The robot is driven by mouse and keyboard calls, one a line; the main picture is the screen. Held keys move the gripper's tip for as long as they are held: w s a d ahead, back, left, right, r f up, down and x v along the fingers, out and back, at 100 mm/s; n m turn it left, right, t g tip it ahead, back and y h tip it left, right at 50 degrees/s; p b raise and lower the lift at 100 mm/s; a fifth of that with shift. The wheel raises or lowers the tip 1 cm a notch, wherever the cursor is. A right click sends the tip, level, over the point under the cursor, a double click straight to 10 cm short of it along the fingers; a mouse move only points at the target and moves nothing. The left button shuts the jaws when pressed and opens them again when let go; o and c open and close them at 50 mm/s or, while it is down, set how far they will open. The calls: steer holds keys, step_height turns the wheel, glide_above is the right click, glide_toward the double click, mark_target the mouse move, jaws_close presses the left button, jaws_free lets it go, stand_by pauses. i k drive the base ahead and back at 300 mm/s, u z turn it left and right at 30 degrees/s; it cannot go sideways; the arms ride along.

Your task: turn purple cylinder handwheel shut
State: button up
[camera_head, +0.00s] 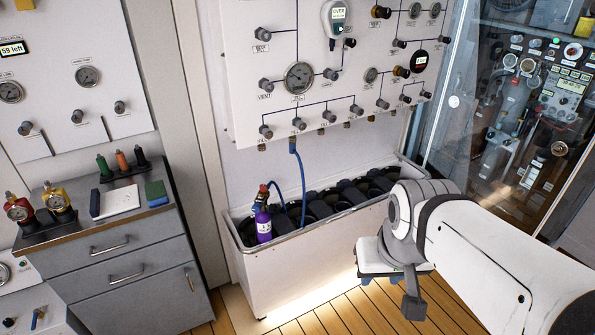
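The purple cylinder (263,225) stands upright at the left end of the white trough. It has a white label and a dark top with a small red part, where the valve is. The handwheel is too small to make out clearly. A blue hose (302,175) hangs from a fitting on the panel and curves down toward the cylinder. My gripper (413,308) is at the lower right, in front of the trough and well apart from the cylinder. It points down, and whether its fingers are open or shut does not show.
The white trough (300,275) has several dark round openings. Above it hangs the fill panel (245,105) with gauges and knobs. A grey drawer cabinet (125,270) stands left, bearing regulators and small bottles. A glass-fronted cabinet (470,150) is at right. Wooden floor (330,320) shows in front.

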mark_target(273, 207)
steer(key=z, duration=0.25)
steer(key=i, duration=1.25)
steer(key=u, duration=0.6)
